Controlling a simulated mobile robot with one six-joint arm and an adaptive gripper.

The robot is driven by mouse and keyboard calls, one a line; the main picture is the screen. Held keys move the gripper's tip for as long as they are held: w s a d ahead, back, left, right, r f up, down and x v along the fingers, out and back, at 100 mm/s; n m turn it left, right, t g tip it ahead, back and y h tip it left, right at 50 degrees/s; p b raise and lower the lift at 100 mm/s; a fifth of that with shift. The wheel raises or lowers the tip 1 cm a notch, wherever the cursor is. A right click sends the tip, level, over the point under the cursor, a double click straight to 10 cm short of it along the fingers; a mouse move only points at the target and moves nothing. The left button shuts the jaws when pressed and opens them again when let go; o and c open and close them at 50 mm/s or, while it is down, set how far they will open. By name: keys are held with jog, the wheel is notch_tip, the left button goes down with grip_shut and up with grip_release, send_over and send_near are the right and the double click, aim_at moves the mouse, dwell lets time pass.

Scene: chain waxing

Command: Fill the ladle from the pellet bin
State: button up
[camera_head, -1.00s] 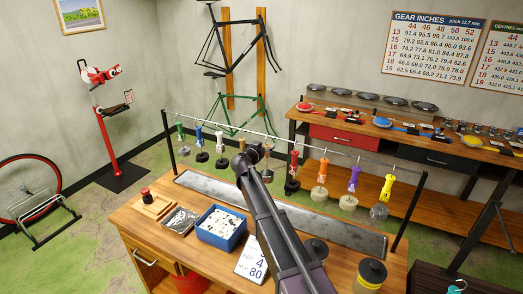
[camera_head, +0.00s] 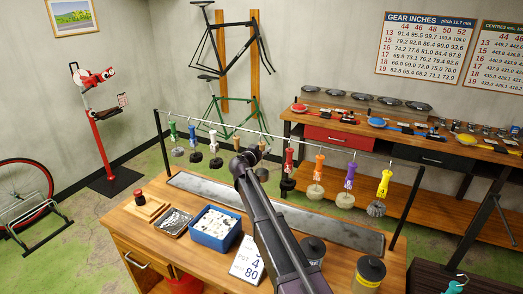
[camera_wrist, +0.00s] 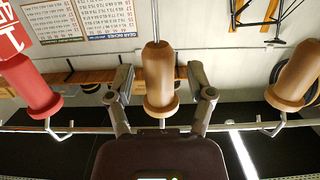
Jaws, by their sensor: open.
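Several tools with coloured handles hang in a row from a rail. In the wrist view a tan handle (camera_wrist: 160,85) stands between the two fingers of my gripper (camera_wrist: 160,78), which is open, with a gap on each side. The same handle (camera_head: 265,145) shows beside my gripper (camera_head: 246,160) in the head view; my arm covers part of it. A second tan handle (camera_wrist: 294,78) and a red one (camera_wrist: 30,88) flank it in the wrist view. I cannot tell which tool is the ladle. The blue pellet bin (camera_head: 213,243) with whitish pellets sits on the bench.
The rail (camera_head: 320,145) spans the wooden bench (camera_head: 130,222). My arm crosses the bench middle.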

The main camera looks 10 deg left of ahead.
aim_at(260, 142)
grip_shut()
jog(key=shift+r+p, duration=1.45)
jog(key=shift+s, duration=0.15)
jog(key=shift+f+v, duration=0.15)
jog(key=shift+v, duration=0.95)
jog(key=shift+f+v, duration=0.15)
jog(key=shift+v, duration=0.9)
jog(key=shift+r+p, duration=0.95)
